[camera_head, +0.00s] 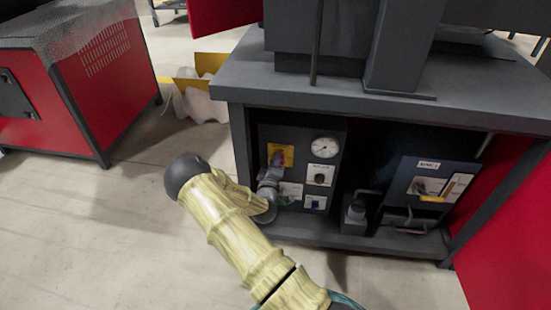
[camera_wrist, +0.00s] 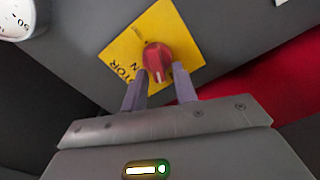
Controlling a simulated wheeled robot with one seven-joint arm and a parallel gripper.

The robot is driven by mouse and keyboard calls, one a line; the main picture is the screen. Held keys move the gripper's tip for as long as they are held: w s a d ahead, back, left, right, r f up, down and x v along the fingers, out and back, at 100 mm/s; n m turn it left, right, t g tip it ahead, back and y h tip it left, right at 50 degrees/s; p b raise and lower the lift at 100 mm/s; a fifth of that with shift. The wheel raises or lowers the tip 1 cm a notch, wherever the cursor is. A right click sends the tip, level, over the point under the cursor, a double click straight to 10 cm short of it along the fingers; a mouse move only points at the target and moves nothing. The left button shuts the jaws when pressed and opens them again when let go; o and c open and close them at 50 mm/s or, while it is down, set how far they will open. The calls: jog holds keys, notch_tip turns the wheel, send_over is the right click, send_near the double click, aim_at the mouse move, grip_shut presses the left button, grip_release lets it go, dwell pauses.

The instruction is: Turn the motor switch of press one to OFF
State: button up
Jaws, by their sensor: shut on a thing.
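The motor switch is a red rotary knob (camera_wrist: 158,57) on a yellow plate (camera_wrist: 118,52) in the wrist view. Part of the plate's lettering shows, ending in "TOR", with an "N" below it. A pale mark on the knob faces my gripper, and I cannot tell which setting it marks. My gripper (camera_wrist: 159,78) has one finger on each side of the knob and is shut on it. In the head view the yellow plate (camera_head: 288,151) is on the dark panel inside the press cabinet. There my gripper (camera_head: 277,159) is in front of the plate and hides the knob.
A round gauge (camera_head: 324,147) and small labelled controls (camera_head: 319,175) sit right of the plate. A dark box (camera_head: 432,186) stands further right in the cabinet. The grey top (camera_head: 235,78) overhangs the opening. A red cabinet (camera_head: 100,85) stands left, with free floor (camera_head: 95,215) before it.

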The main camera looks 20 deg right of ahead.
jog(key=n, duration=0.2)
jog(key=n+p, duration=0.1)
jog(key=n, duration=0.1)
jog(key=shift+s+f+n, duration=0.1)
jog(key=shift+f+n, duration=0.2)
jog(key=shift+f, duration=0.1)
jog(key=o, duration=0.6)
jog(key=shift+a, duration=0.1)
jog(key=p+v, duration=0.5)
jog(key=v, duration=1.2)
jog(key=shift+s+a, duration=0.1)
jog(key=shift+a, duration=0.05)
